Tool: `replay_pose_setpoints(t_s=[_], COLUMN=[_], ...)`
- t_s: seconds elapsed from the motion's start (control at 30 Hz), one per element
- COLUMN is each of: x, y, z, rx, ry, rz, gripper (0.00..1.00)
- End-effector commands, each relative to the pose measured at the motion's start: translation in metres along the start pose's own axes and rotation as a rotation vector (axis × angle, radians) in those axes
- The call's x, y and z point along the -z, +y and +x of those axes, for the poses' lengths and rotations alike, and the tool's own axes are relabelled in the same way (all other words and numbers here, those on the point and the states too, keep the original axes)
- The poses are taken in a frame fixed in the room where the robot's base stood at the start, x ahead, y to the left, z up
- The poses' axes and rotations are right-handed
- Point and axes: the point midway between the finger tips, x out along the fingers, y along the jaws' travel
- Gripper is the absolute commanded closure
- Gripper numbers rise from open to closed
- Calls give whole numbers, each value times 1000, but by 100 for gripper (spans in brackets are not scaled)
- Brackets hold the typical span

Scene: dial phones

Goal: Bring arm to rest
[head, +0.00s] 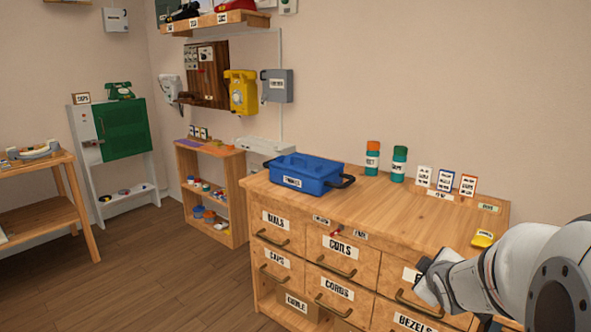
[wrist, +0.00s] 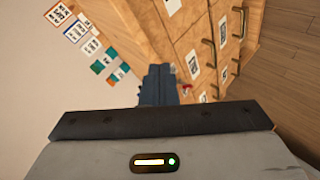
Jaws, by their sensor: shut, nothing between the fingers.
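My arm reaches in from the right edge of the head view, in front of the wooden drawer cabinet (head: 385,198). My gripper (head: 424,266) is at its left end, dark-tipped and shut, with nothing seen in it. It overlaps the upper right drawers in the picture; I cannot tell whether it touches them.
A yellow phone (head: 242,92) hangs behind. Wooden floor (head: 150,265) at left is clear.

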Motion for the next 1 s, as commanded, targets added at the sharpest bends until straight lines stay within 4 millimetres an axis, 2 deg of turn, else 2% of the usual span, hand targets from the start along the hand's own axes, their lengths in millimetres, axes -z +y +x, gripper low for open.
replay_pose_setpoints(t_s=[0.03, 0.1, 0.27, 0.4, 0.5, 0.6, 0.7, 0.77, 1.0], x=[20, 30, 53, 71, 80, 85, 87, 87, 85], y=[14, 12, 2, -11, -22, -31, -38, -40, -43], z=[-31, -60, -134, -204, -247, -278, -296, -301, -302], rx=[35, 88, 222, 343, 418, 475, 508, 518, 522], ry=[-38, -104, -260, -403, -496, -569, -615, -630, -637], rz=[63, 162, 385, 559, 650, 711, 743, 752, 757], gripper=[100, 100, 100, 100, 100, 100, 100, 100, 100])
